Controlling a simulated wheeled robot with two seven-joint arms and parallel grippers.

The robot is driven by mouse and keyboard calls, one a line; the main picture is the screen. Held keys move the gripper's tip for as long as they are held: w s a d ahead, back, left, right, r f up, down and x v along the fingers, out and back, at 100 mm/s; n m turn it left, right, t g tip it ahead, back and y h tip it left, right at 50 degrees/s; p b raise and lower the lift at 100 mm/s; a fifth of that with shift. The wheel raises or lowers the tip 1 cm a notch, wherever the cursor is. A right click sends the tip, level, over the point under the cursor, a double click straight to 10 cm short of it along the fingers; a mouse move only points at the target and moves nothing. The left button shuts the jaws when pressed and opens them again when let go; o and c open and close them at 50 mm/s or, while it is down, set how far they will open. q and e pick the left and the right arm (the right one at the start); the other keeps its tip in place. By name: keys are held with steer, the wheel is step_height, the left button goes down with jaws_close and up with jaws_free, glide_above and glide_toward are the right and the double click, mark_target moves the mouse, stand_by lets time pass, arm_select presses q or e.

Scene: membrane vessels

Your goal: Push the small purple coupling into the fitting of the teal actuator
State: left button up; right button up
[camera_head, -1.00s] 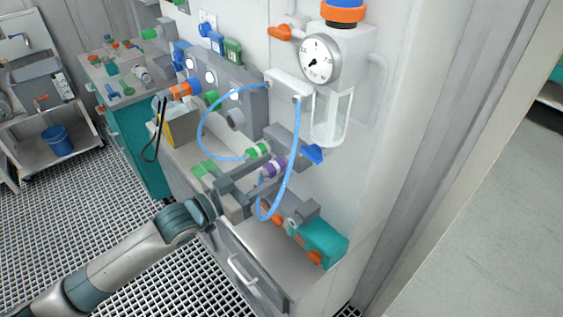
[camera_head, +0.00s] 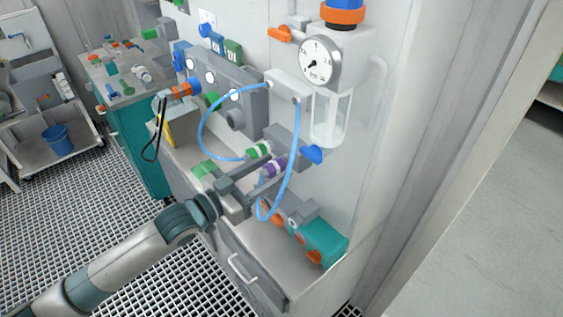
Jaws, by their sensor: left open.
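The small purple coupling (camera_head: 275,167) sits below the grey wall block, beside a green-and-white coupling (camera_head: 258,151). The teal actuator (camera_head: 322,241) lies on the grey worktop at the lower right, with orange parts along its near side and a grey block at its left end. Its fitting cannot be made out clearly. My left gripper (camera_head: 268,178) is open in front of the purple coupling, its fingertips close to it. I cannot tell whether they touch it. A blue hose (camera_head: 292,165) loops down past the fingers. My right gripper is out of view.
A pressure gauge (camera_head: 319,60) and clear filter bowl (camera_head: 329,120) hang on the wall above. A blue lever (camera_head: 312,153) sticks out just right of the coupling. A green part (camera_head: 205,169) lies left of my gripper. The worktop between gripper and actuator is narrow.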

mark_target(262, 175)
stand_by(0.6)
arm_select(q)
jaws_close()
steer(key=shift+a, duration=0.1)
stand_by(0.3)
steer(key=shift+p+v, duration=0.45)
steer(key=shift+v, duration=0.45)
steer(key=shift+p+v, duration=0.45)
steer(key=shift+v, duration=1.6)
